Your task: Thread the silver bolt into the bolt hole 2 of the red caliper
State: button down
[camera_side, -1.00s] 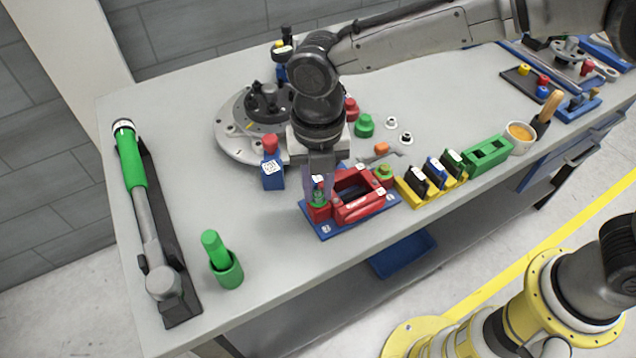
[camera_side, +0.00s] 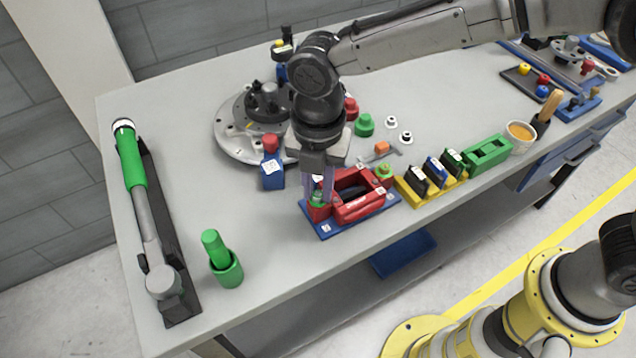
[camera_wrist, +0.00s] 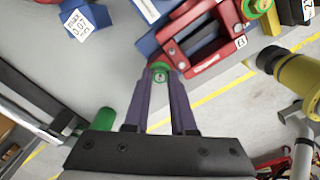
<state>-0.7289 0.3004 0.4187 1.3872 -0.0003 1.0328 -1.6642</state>
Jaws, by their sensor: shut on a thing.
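The red caliper (camera_side: 362,209) lies on a blue base plate (camera_side: 329,231) near the table's front edge. It also shows at the top of the wrist view (camera_wrist: 205,45). My gripper (camera_side: 319,197) points down at the caliper's left end. In the wrist view its fingertips (camera_wrist: 160,72) close around a small round piece with a green rim and a pale, silvery centre, apparently the silver bolt (camera_wrist: 160,77). The piece is at the caliper's end; the fingers hide the hole and how deep it sits. Another green round piece (camera_side: 383,170) sits at the caliper's opposite end.
A blue block with a red top (camera_side: 271,173) stands left of my gripper. A yellow holder (camera_side: 429,190) with several blocks is close on the right. A green cup with a peg (camera_side: 227,270) and a green-handled tool (camera_side: 131,160) are left. Bare table lies between.

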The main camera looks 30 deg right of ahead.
jog(key=shift+s+f, duration=0.1)
jog(key=shift+f, duration=0.2)
jog(key=shift+m, duration=1.7)
jog(key=shift+f+m, duration=0.1)
jog(key=shift+m, duration=1.6)
jog(key=shift+d+f+m, duration=0.1)
jog(key=shift+m, duration=1.6)
jog(key=shift+m, duration=1.8)
